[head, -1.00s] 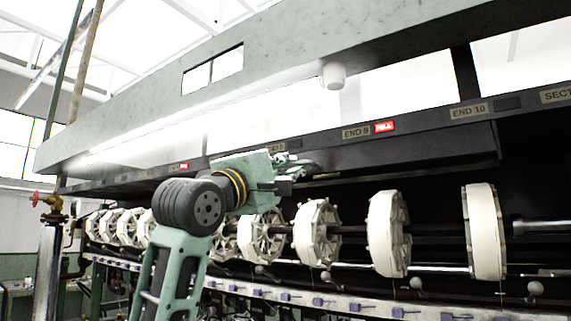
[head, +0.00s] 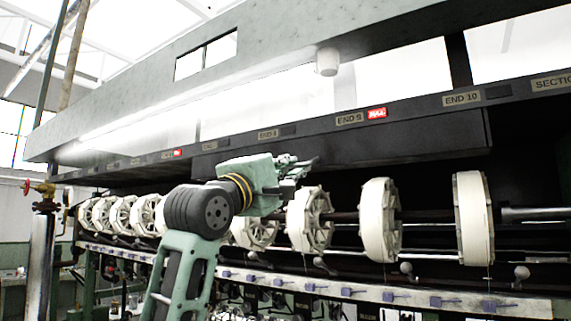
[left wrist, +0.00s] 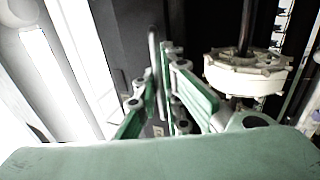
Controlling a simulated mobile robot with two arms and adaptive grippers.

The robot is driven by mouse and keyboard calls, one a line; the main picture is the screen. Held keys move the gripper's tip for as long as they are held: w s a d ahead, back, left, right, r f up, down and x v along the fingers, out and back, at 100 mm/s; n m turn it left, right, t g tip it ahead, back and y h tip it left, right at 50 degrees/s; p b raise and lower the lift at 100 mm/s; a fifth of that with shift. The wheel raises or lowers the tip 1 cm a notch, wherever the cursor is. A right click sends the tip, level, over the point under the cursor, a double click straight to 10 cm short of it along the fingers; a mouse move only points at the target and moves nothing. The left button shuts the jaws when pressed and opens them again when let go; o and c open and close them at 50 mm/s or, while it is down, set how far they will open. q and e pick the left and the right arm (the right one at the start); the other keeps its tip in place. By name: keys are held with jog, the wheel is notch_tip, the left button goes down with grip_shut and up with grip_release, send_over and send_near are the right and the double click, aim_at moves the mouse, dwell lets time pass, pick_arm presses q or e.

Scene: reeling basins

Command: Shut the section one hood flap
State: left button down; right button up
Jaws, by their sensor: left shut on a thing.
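The hood flap (head: 430,138) is a long dark panel under the labelled rail of the hood. It slopes down over the white reels, and its left part is hidden behind my left gripper. My left gripper (head: 303,168) is at the flap's lower left, in front of the reels. In the left wrist view its green fingers (left wrist: 160,78) are closed around a thin grey bar (left wrist: 152,45) beside a dark panel, which looks like the flap's handle. My right gripper is in neither view.
White reels (head: 380,220) stand in a row on a shaft just below the flap. The green hood beam (head: 130,105) runs above, with a white lamp (head: 327,62) under it. A rail with purple clips (head: 370,293) runs below the reels.

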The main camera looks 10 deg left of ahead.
pick_arm(q)
jog(key=c, duration=2.1)
grip_release()
jog(key=shift+w+f, duration=0.15)
jog(key=shift+o, duration=0.5)
jog(key=shift+w+d, duration=0.1)
jog(key=shift+w, duration=0.05)
jog(key=b+v, duration=1)
jog(key=v, duration=0.4)
jog(key=shift+b, duration=0.35)
